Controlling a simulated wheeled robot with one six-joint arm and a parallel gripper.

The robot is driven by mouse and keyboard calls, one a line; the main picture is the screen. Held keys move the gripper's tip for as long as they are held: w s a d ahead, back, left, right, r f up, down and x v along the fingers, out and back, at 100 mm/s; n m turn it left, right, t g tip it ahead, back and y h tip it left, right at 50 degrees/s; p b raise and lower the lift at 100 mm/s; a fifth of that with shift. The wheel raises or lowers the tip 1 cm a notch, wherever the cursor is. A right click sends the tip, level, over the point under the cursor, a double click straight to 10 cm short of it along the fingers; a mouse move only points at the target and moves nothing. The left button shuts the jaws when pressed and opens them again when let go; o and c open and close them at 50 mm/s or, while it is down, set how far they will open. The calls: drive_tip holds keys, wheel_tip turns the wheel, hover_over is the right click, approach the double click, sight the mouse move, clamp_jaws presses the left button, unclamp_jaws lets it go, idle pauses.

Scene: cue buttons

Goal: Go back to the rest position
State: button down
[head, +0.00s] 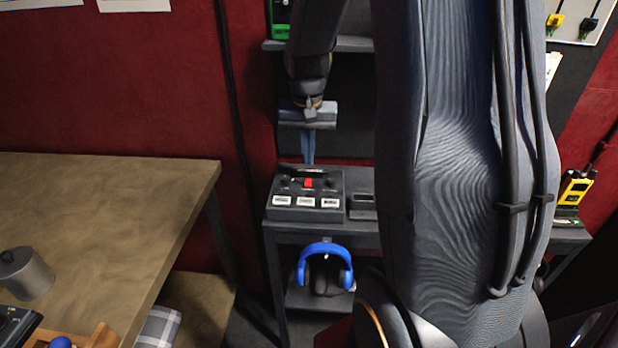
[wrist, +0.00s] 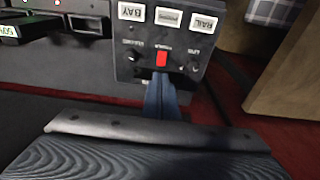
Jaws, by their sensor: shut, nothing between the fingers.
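My gripper (head: 308,160) is shut and empty, its fingers pointing down at the back of a grey control box. In the wrist view its closed fingers (wrist: 160,80) end close to the red button. The control box (head: 333,187) stands on a dark shelf table and has a red button (head: 308,183) and three white labels along its front. The wrist view also shows the red button (wrist: 161,59), with small black knobs on both sides. The head view shows a small gap between fingertips and button; I cannot tell the exact height.
The dark shelf table (head: 350,238) has blue headphones (head: 325,252) hanging below its top. A wooden table (head: 90,200) with a grey canister (head: 25,273) is at left. A yellow handheld device (head: 576,188) stands at right. My arm hides much of the middle right.

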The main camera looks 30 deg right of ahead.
drive_tip(key=shift+r+p, duration=0.5)
drive_tip(key=shift+r, duration=0.3)
drive_tip(key=s+a+n, duration=0.1)
drive_tip(key=s+a, duration=0.1)
drive_tip(key=a, duration=0.1)
drive_tip(key=s+a+f+n+b, duration=0.1)
drive_tip(key=s+a, duration=0.1)
drive_tip(key=a, duration=0.1)
drive_tip(key=s+a+f+n, duration=0.1)
drive_tip(key=s+a, duration=0.1)
drive_tip(key=a, duration=0.1)
drive_tip(key=shift+s+y+b, duration=0.3)
drive_tip(key=shift+s+b, duration=0.1)
drive_tip(key=s+a+f+n+b, duration=0.1)
drive_tip(key=s+a+f+n, duration=0.1)
drive_tip(key=s+a, duration=0.4)
drive_tip(key=shift+s+f+n, duration=0.2)
drive_tip(key=shift+s+n, duration=0.7)
drive_tip(key=shift+s, duration=0.25)
